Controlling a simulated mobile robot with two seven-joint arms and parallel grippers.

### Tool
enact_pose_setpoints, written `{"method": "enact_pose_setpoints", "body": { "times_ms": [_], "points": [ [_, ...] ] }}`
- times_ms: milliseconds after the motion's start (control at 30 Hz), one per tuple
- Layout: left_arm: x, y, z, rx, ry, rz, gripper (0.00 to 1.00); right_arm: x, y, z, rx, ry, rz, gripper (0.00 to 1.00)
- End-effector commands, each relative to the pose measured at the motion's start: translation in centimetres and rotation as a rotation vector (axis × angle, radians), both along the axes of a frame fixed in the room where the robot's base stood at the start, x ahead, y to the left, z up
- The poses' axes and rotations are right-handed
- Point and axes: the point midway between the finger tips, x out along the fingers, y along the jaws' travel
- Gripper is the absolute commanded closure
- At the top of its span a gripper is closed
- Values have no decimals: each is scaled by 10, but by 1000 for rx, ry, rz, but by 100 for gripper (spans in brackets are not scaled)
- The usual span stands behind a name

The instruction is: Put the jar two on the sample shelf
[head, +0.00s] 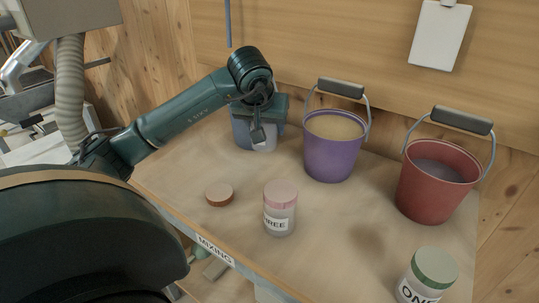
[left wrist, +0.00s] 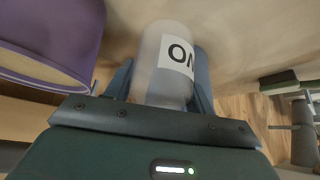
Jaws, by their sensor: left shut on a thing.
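My left gripper (head: 257,138) is at the back left of the mixing table, left of the purple bucket. It is shut on a pale, translucent jar, jar two (left wrist: 165,75), whose body stands between the fingers in the left wrist view. Only part of its label shows, inverted, and its lid is not visible. In the head view the gripper mostly hides this jar. I cannot tell whether it touches the table. The sample shelf cannot be made out in either view. My right gripper is not in view.
The table (head: 330,255) bears a purple bucket (head: 332,158), a red bucket (head: 428,195), jar three (head: 279,222) with a pink lid, jar one (head: 428,280) with a green lid, and a loose brown-red disc (head: 219,194). A wooden wall stands behind.

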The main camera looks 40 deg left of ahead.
Motion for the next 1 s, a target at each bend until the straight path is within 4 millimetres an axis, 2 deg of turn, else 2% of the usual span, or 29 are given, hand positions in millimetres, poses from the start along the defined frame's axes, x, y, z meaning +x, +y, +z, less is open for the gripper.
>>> {"method": "enact_pose_setpoints", "body": {
  "times_ms": [33, 200, 433, 867, 900, 1000],
  "points": [
    [0, 0, -11, -1, 3, -1, 69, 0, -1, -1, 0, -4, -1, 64],
    [0, 0, -25, 0, -1, -1, 69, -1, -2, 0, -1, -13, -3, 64],
    [0, 0, -59, -1, 1, 1, 69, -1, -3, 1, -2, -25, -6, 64],
    [0, 0, -66, 1, -3, 1, 69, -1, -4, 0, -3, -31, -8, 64],
    [0, 0, -67, 1, -3, 1, 45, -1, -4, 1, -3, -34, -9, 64],
    [0, 0, -66, 0, -2, 1, 37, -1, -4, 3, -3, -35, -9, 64]
  ]
}}
